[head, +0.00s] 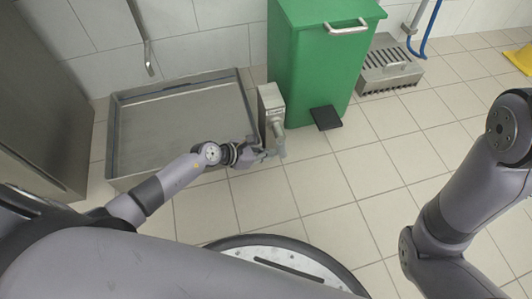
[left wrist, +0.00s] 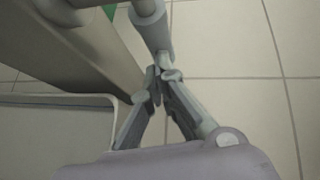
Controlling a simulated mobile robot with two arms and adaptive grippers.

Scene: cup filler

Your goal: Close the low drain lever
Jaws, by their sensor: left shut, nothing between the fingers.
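The low drain lever (left wrist: 152,32) shows in the left wrist view as a grey rounded bar at the top. In the head view the lever (head: 279,138) hangs at the front of a grey metal post (head: 270,98), beside the basin. My left gripper (head: 270,153) is shut and empty, low by the lever's end. In the left wrist view its fingertips (left wrist: 161,76) meet just below the bar's end and overlap it in the picture; I cannot tell whether they touch. My right arm shows at the right, its gripper out of frame.
A shallow metal basin (head: 113,140) stands left of the post. A green pedal bin (head: 310,70) stands behind, its black pedal (head: 326,117) jutting out. A metal floor box (head: 392,75) is farther right. Tiled floor (head: 330,185) is clear to the right.

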